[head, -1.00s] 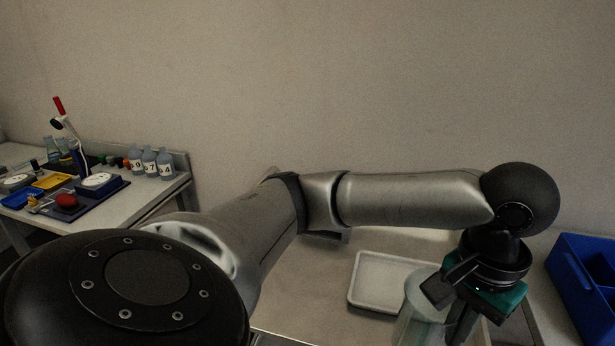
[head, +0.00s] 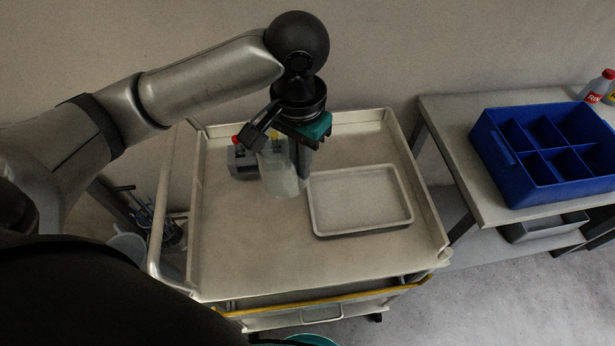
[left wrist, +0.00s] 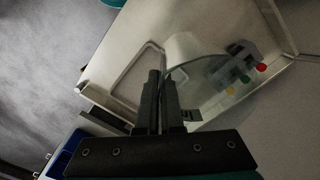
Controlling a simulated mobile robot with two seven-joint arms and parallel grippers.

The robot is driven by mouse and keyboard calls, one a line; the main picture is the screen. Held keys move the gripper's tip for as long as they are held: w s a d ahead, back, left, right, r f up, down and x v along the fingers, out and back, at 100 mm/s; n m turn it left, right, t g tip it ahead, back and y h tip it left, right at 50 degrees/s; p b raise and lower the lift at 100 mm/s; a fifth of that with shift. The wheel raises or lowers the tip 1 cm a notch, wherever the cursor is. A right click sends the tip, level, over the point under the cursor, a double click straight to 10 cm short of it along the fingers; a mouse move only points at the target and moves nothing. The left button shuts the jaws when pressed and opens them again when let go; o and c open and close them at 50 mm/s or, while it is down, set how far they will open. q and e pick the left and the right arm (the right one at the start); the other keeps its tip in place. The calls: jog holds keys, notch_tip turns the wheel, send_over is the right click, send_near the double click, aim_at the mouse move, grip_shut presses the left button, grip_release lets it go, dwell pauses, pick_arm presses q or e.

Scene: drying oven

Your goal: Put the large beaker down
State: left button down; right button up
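The large beaker (head: 283,180) is clear glass and looks upright over the cart's top, left of a white tray. My left gripper (head: 284,153) is above it, pointing down at its rim. In the left wrist view the two dark fingers (left wrist: 160,80) are close together on the wall of the beaker (left wrist: 200,82), so the gripper is shut on it. I cannot tell whether the beaker's base touches the cart top. My right gripper is in neither view.
The cart top (head: 235,245) is bare in front of the beaker. The white tray (head: 360,200) lies to its right. A small grey device (head: 240,160) with coloured knobs is just behind left. A blue divided bin (head: 540,160) stands on the right table.

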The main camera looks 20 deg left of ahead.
pick_arm(q)
jog(key=shift+s+r+p, duration=0.15)
jog(key=shift+r+p, duration=0.1)
jog(key=shift+p, duration=0.1)
jog(key=shift+f+b, duration=2.1)
jog(key=shift+f, duration=8)
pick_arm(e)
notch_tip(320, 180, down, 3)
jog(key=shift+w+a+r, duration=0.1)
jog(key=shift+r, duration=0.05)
pick_arm(q)
jog(key=c, duration=1.5)
grip_release()
jog(key=shift+f, duration=0.1)
jog(key=o, duration=0.4)
